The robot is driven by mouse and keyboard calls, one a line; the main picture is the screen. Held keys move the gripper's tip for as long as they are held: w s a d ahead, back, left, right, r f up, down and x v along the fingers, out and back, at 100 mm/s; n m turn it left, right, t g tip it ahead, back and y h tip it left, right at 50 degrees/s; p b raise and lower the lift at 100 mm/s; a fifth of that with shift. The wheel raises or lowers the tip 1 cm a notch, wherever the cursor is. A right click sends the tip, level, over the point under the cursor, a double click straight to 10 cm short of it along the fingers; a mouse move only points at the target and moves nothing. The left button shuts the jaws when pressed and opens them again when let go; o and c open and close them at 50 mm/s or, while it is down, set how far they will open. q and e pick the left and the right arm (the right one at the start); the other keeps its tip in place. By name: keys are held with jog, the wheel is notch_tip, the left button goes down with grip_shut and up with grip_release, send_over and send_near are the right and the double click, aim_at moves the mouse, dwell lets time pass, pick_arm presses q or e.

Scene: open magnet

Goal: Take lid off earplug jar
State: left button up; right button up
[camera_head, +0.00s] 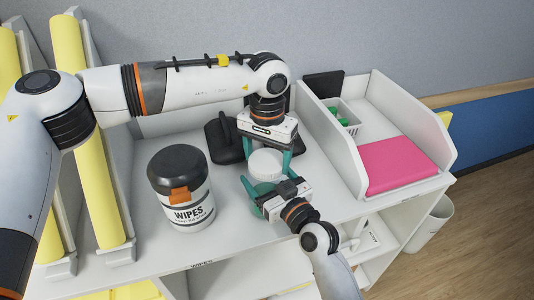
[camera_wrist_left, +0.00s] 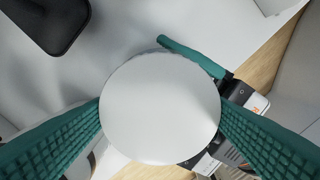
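The lid fills the middle of the left wrist view (camera_wrist_left: 160,108), seen from above. My left gripper (camera_head: 267,160) comes down from above and is shut on the lid, one teal finger at each side of its rim. The lid sits directly over the jar body. My right gripper (camera_head: 266,190) reaches in low from the front right, its fingers around the jar body. One of its fingers is largely hidden; it seems shut on the jar.
A wipes canister (camera_head: 182,188) with a black top stands left of the jar. A black object (camera_head: 225,140) lies behind. To the right, an open white bin (camera_head: 350,165) holds a pink pad (camera_head: 398,164) and a small basket (camera_head: 345,118). Counter room is narrow around the jar.

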pick_arm(q)
jog(key=c, duration=0.5)
